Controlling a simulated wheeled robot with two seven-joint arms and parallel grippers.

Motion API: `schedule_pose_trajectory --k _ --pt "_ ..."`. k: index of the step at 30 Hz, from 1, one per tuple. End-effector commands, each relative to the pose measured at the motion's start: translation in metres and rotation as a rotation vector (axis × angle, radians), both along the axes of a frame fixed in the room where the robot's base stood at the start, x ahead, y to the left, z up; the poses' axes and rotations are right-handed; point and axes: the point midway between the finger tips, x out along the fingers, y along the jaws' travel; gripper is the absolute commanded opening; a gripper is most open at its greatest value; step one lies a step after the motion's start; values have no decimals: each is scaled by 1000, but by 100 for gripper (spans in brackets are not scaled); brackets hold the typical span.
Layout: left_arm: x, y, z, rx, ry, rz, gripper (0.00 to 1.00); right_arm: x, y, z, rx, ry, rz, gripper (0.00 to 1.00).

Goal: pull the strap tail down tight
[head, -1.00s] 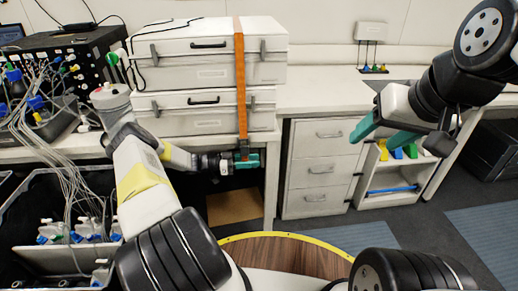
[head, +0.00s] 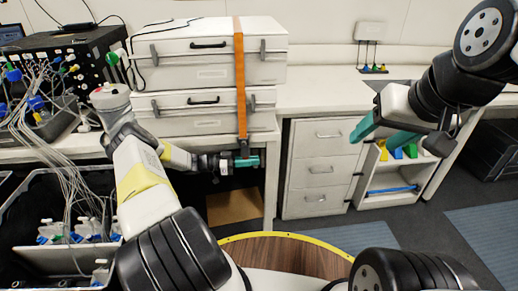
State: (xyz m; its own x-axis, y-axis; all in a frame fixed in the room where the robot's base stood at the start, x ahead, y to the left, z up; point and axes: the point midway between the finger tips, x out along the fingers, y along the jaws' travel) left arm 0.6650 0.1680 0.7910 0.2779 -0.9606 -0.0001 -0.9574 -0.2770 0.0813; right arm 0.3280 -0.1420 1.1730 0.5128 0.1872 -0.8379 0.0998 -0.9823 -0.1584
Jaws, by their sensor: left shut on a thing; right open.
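An orange strap (head: 240,85) runs over the front of two stacked white cases, the upper case (head: 206,61) and the lower case (head: 185,115). It hangs straight down to a dark piece (head: 242,146) at the bench edge. My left gripper (head: 247,161), with teal fingers, is shut just below that piece, under the bench edge. It holds the strap tail, which the fingers mostly hide. My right gripper (head: 385,134) is open and empty, in the air to the right, well apart from the strap.
A drawer unit (head: 320,168) stands under the bench, right of my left gripper. Cables and a black device (head: 80,58) crowd the left. The bench top (head: 320,97) right of the cases is clear. A round wooden top (head: 285,255) is in front.

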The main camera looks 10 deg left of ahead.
Motion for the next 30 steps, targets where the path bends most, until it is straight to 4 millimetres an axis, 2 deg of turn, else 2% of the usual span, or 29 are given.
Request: schedule_pose_trajectory --k 21,23,30 --pt "0 0 0 0 0 0 0 0 0 0 0 0 0 59" --pt "0 0 -4 -1 1 1 0 0 0 0 0 0 0 59" --pt "-3 -1 -37 -1 2 1 0 0 0 0 0 0 0 59"
